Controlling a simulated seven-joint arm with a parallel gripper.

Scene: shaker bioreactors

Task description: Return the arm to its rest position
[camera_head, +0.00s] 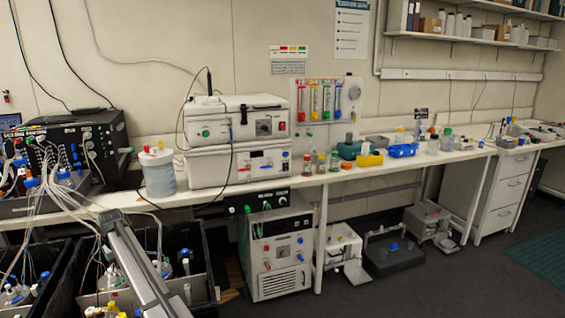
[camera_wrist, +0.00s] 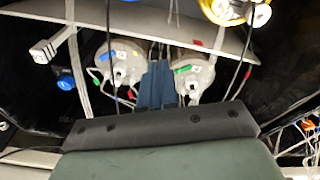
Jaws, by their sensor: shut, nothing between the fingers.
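My gripper (camera_wrist: 157,70) shows in the wrist view as a dark palm with two blue-grey fingers pressed together in the middle, with nothing between them. Beyond the fingers are two grey-lidded vessels, one on the left (camera_wrist: 120,64) and one on the right (camera_wrist: 194,78), with tubes and coloured fittings. I cannot tell whether the fingers touch them. In the head view a long grey beam (camera_head: 137,262) slants over the black bins at the lower left; I cannot tell whether it is part of my arm. The gripper's fingers cannot be made out there.
Black bins (camera_head: 208,290) at the lower left hold vessels and many loose tubes. The bench (camera_head: 232,190) carries white stacked instruments (camera_head: 236,146), a clear jug (camera_head: 158,174) and small bottles. A white floor unit (camera_head: 280,258) stands beside the bins. The floor at the lower right is clear.

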